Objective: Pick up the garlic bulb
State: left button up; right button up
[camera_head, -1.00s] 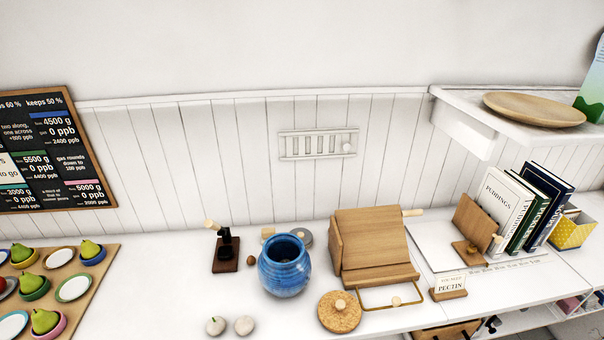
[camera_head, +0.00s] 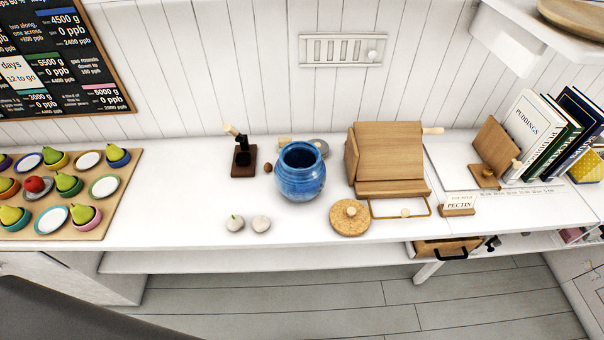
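Two small whitish bulbs lie side by side near the front edge of the white counter. The left one (camera_head: 235,223) has a short pointed tip and looks like a garlic bulb. The right one (camera_head: 261,224) looks much alike, and I cannot tell for certain whether it is garlic too. Neither of my grippers shows in the head view.
A blue jar (camera_head: 300,180) stands behind the bulbs, with a cork lid (camera_head: 350,218) to its right. A wooden box (camera_head: 388,158), a pectin sign (camera_head: 459,205) and books stand further right. A tray (camera_head: 112,195) of fruit bowls is at left. Counter around the bulbs is clear.

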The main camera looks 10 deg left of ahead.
aim_at(262, 223)
jog(key=z, duration=2.35)
jog(key=i, duration=1.75)
jog(key=u, duration=3.4)
